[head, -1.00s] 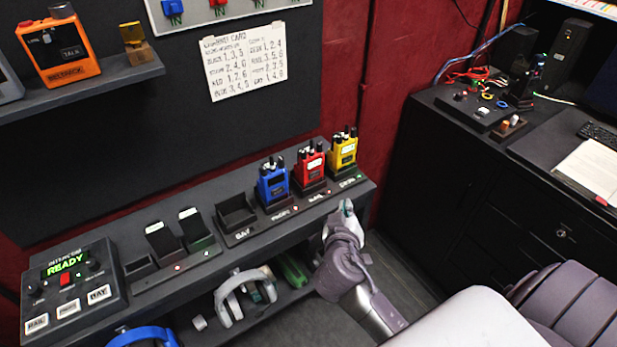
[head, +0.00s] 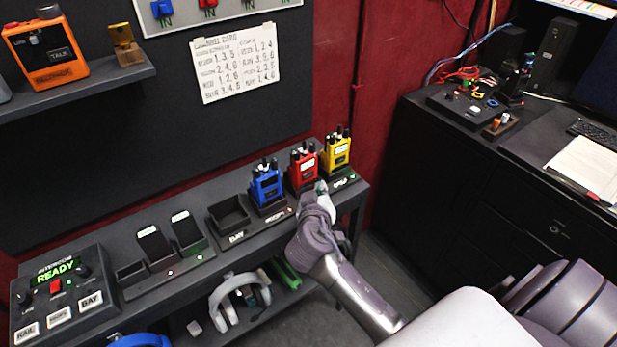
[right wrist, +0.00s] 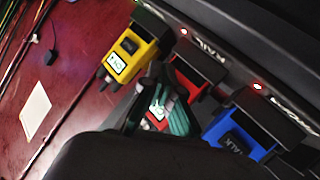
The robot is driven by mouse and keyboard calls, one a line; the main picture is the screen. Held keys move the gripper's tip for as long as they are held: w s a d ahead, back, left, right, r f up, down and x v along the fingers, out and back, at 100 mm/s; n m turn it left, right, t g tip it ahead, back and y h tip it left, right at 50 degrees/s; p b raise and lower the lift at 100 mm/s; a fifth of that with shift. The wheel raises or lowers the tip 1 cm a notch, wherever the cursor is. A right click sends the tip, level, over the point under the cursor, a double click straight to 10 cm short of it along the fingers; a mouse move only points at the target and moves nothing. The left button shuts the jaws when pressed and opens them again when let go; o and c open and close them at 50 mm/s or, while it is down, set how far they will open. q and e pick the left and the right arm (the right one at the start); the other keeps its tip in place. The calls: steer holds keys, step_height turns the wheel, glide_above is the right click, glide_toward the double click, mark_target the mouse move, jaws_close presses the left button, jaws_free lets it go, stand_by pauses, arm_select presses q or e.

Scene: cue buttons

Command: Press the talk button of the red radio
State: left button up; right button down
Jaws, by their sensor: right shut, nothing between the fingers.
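The red radio (head: 303,167) stands upright in its holder on the shelf, between the blue radio (head: 266,186) and the yellow radio (head: 335,154). My right gripper (head: 321,188) is shut and empty, just in front of the red radio's lower part. In the right wrist view the red radio (right wrist: 196,79) is partly hidden behind the gripper fingers (right wrist: 163,95), and its talk button cannot be made out. I cannot tell whether the fingertips touch the radio. The blue radio (right wrist: 238,137) and yellow radio (right wrist: 128,47) flank it there. My left gripper is not in view.
An intercom panel (head: 96,303) reading READY sits at the shelf's left end. Empty holders (head: 155,247) stand between it and the radios. An orange radio (head: 47,52) is on the upper shelf. A black cabinet (head: 470,190) stands at right.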

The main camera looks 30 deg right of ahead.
mark_target(312, 176)
steer(key=shift+w+a, duration=0.1)
steer(key=shift+w, duration=0.85)
steer(key=shift+w, duration=0.1)
stand_by(0.7)
steer(key=shift+w, duration=0.3)
steer(key=shift+w+a+b, duration=0.1)
steer(key=shift+w+b, duration=0.3)
steer(key=shift+w, duration=0.15)
stand_by(2.0)
steer(key=shift+s, duration=1)
steer(key=shift+p, duration=0.3)
steer(key=shift+s, duration=0.35)
steer(key=shift+s+d+p, duration=0.2)
steer(key=shift+s+p, duration=0.05)
steer(key=shift+s, duration=0.85)
steer(key=shift+s+d+p, duration=0.15)
steer(key=shift+s+p, duration=0.05)
steer(key=shift+s, duration=0.85)
